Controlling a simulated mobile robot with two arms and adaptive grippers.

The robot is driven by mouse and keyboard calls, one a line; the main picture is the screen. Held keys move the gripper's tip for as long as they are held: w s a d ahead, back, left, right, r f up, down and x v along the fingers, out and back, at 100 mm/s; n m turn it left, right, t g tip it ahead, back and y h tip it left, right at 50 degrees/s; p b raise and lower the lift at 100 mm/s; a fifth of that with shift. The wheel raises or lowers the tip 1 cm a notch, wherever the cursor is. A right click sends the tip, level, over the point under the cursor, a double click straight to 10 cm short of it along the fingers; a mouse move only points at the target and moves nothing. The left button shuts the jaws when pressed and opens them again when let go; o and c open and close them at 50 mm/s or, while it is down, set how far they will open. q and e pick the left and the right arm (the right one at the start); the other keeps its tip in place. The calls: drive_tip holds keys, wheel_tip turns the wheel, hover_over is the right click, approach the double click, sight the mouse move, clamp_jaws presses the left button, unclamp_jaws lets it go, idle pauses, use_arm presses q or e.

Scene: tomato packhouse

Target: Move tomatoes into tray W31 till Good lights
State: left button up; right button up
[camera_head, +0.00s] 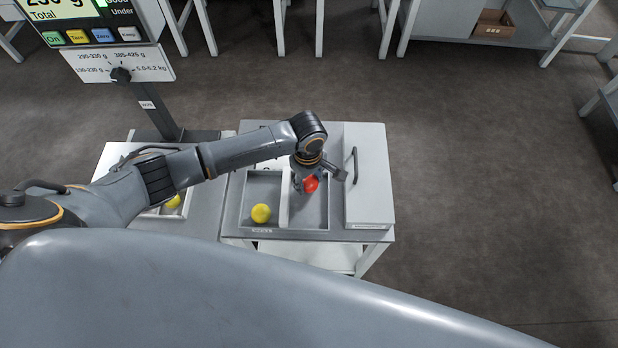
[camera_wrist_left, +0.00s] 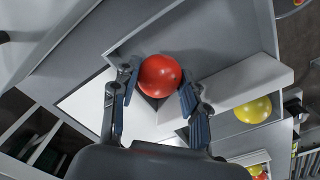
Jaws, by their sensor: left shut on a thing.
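My left gripper (camera_head: 316,182) is shut on a red tomato (camera_head: 311,184) over the right compartment of a two-part grey box (camera_head: 318,225). The left wrist view shows the tomato (camera_wrist_left: 160,75) between the two fingers (camera_wrist_left: 158,92). A yellow tomato (camera_head: 261,213) lies in the box's left compartment. A white tray (camera_head: 152,212) on the scale at left holds a yellow tomato (camera_head: 173,201); my arm hides part of it. I cannot read W31 on it. The left wrist view shows yellow and red in a tray at the bottom edge. My right gripper is out of view.
The scale display (camera_head: 75,15) is cut off at the top; it reads about 230 g, Total, with Under partly visible. A white lidded case (camera_head: 370,185) with a dark handle stands right of the box. Open floor lies beyond the bench.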

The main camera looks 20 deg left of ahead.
use_arm(q)
drive_tip(key=shift+f, duration=0.1)
idle(0.3)
drive_tip(key=o, duration=0.9)
drive_tip(key=shift+c, duration=0.2)
drive_tip(key=c, duration=0.3)
wheel_tip(320, 180, up, 7)
drive_tip(key=p, duration=0.9)
drive_tip(key=shift+s, duration=0.1)
